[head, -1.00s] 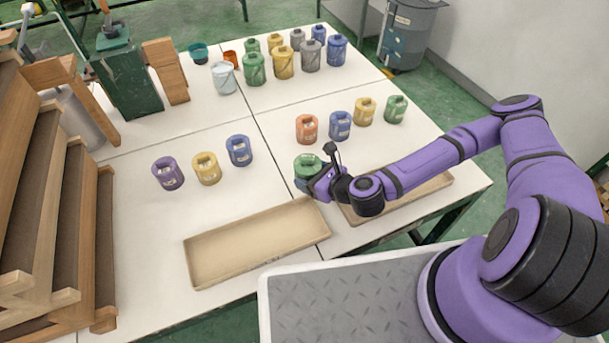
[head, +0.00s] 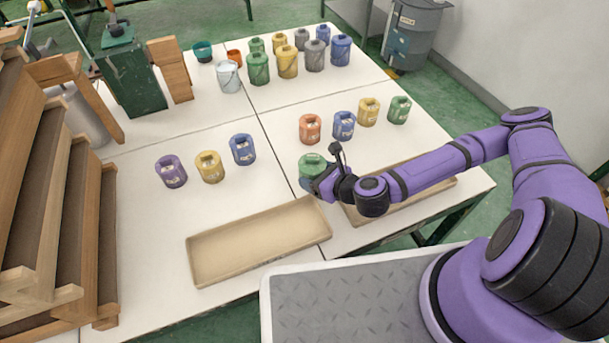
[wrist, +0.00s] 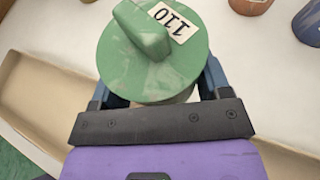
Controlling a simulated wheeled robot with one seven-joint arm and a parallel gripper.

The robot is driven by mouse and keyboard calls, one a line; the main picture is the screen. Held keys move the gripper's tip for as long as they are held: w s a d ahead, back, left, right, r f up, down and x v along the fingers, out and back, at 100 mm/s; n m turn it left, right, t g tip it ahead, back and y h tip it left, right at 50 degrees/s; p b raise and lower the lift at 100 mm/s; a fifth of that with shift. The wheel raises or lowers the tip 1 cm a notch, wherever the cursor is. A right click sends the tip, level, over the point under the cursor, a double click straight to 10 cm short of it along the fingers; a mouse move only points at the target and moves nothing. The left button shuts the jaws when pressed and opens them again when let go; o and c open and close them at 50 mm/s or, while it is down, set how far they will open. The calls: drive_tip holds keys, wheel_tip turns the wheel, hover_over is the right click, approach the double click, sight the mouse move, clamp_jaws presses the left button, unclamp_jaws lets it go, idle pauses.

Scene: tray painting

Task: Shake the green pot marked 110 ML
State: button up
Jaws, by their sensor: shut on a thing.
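The green pot (head: 312,163) is in my gripper (head: 318,182), near the middle of the table in the head view. In the wrist view, the green pot (wrist: 140,75) shows its round lid, a raised handle and a white label reading 110, upside down. The blue fingers of my gripper (wrist: 157,88) stand on both sides of the pot and are shut on it. The pot's lower part is mostly hidden by my gripper, so I cannot tell whether its base touches the table.
An empty tray (head: 205,275) lies front left of the pot; another tray (head: 425,190) lies under my arm. Orange (head: 310,127), blue, yellow and green pots stand behind. Purple (head: 170,172), yellow and blue pots stand left. Wooden racks (head: 60,210) fill the left edge.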

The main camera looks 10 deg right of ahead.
drive_tip(key=shift+a, duration=3.4)
drive_tip(key=shift+d, duration=1.7)
